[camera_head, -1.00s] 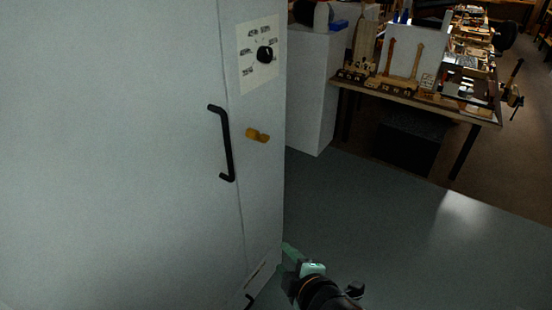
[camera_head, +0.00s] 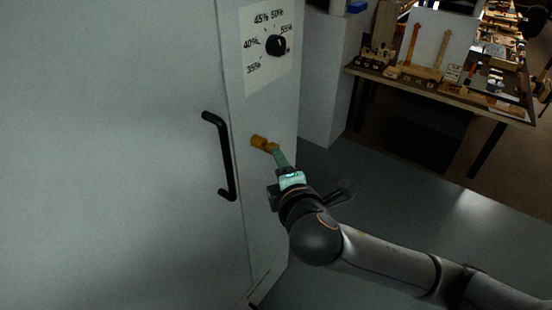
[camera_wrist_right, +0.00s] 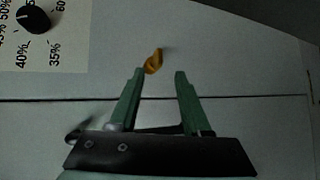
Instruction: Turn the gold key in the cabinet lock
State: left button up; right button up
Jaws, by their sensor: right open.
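The gold key (camera_head: 260,142) sticks out of the white cabinet (camera_head: 120,160), to the right of the black door handle (camera_head: 226,155). My right gripper (camera_head: 278,156) is just below and to the right of the key, its fingers pointing up toward it. In the right wrist view the green fingers (camera_wrist_right: 157,72) are apart, and the key (camera_wrist_right: 153,62) shows between and slightly beyond their tips. The jaws are open and I cannot tell whether a finger touches the key. The lock behind the key is not clearly seen. My left gripper is not in view.
A black dial (camera_head: 276,45) with percent marks sits on a pale panel above the key; it also shows in the right wrist view (camera_wrist_right: 33,18). A workbench (camera_head: 440,88) with violin parts stands at the back right. The floor right of the cabinet is clear.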

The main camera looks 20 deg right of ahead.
aim_at(266, 146)
jog(key=shift+x, duration=2.1)
grip_shut()
